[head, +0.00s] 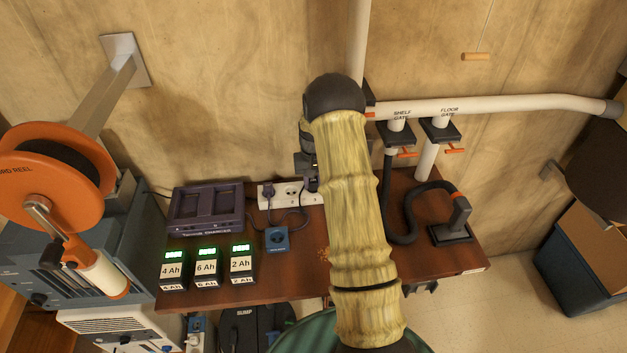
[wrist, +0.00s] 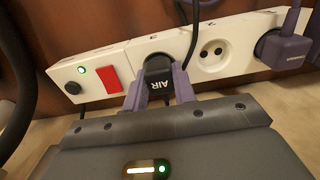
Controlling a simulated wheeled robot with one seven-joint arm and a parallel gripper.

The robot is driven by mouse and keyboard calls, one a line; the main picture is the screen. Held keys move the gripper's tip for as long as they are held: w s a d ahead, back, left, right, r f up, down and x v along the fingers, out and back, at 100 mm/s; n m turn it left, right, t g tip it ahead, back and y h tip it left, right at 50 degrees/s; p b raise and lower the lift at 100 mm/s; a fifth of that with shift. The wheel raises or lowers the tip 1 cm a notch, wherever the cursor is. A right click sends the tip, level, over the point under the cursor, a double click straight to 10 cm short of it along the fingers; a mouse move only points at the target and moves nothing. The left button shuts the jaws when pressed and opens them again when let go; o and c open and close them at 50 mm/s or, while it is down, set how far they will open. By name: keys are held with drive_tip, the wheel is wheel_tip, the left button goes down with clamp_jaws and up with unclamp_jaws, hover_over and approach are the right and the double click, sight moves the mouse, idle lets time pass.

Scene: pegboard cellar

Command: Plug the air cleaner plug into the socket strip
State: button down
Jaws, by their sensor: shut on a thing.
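The socket strip (wrist: 222,72) is white, with a red switch, a green light and a row of round sockets. My gripper (wrist: 157,80) is shut on a black plug marked AIR (wrist: 157,74). The plug is at the socket beside the red switch and covers it; I cannot tell whether it is fully seated. The socket to its right (wrist: 211,54) is empty. A purple plug (wrist: 284,46) sits in the socket at the right. In the head view the strip (head: 290,192) lies at the bench's back, and my arm hides its right end.
A charger (head: 207,208) and several labelled batteries (head: 206,268) are left of the strip. A blue box (head: 277,239) lies in front of it. A black hose (head: 391,215) is right of my arm. An orange cord reel (head: 50,175) stands out at left.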

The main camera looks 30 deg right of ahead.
drive_tip(key=shift+r, duration=0.25)
idle(0.6)
drive_tip(key=shift+f, duration=0.5)
idle(2.6)
idle(0.5)
drive_tip(key=c, duration=0.6)
unclamp_jaws()
drive_tip(key=shift+r, duration=0.1)
drive_tip(key=shift+r+p, duration=2.2)
drive_tip(key=shift+r, duration=1.35)
